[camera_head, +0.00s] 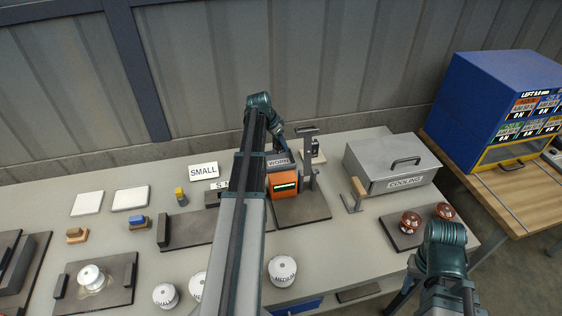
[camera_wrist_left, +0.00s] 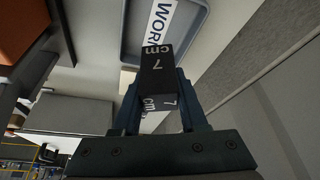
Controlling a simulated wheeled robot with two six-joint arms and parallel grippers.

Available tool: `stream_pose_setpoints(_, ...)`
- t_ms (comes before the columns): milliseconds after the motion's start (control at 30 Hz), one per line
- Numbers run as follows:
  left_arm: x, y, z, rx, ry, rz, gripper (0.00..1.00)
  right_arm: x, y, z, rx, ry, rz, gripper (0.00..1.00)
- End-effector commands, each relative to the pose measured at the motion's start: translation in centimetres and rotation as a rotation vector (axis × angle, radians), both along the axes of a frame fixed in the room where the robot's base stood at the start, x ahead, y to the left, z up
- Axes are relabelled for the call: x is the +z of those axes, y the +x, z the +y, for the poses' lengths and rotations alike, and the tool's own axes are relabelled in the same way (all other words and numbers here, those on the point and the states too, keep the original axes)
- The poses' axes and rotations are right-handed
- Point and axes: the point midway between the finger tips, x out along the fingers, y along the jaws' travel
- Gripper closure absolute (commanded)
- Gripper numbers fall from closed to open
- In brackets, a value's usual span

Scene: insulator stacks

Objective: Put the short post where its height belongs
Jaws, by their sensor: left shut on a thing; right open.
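A short dark post marked "7 cm" (camera_wrist_left: 157,72) is held between the fingers of my left gripper (camera_wrist_left: 158,92) in the left wrist view. The grey tray lettered WORK (camera_wrist_left: 196,22) lies beyond it; I cannot tell whether the post touches it. In the head view my left arm reaches over the table to the WORK tray (camera_head: 279,161), and its hand is mostly hidden there, as is the post. My right arm is folded at the lower right, and its gripper is not visible.
A grey COOLING box (camera_head: 393,165) and red-brown insulators (camera_head: 410,222) are to the right. SMALL (camera_head: 203,171) and other labels, white pads (camera_head: 130,199) and white insulators (camera_head: 166,295) are left.

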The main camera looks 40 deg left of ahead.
Motion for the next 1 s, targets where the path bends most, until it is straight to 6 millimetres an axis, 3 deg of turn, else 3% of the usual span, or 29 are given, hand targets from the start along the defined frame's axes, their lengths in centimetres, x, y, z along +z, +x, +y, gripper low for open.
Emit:
stream_pose_setpoints(33, -1.6, 0.0, 0.0, 0.000, 0.000, 0.000, 1.00, -1.6, 0.0, 0.0, 0.000, 0.000, 0.000, 0.55)
stream_pose_setpoints(67, -1.9, 0.0, 0.0, 0.000, 0.000, 0.000, 1.00, -1.9, 0.0, 0.0, 0.000, 0.000, 0.000, 0.55)
stream_pose_setpoints(367, -2.4, 0.0, 0.0, 0.000, 0.000, 0.000, 1.00, -2.4, 0.0, 0.0, 0.000, 0.000, 0.000, 0.55)
stream_pose_setpoints(700, -6.0, 0.0, 0.0, 0.000, 0.000, 0.000, 1.00, -6.0, 0.0, 0.0, 0.000, 0.000, 0.000, 0.55)
stream_pose_setpoints(1000, -5.9, 0.0, 0.0, 0.000, 0.000, 0.000, 1.00, -5.8, 0.0, 0.0, 0.000, 0.000, 0.000, 0.55)
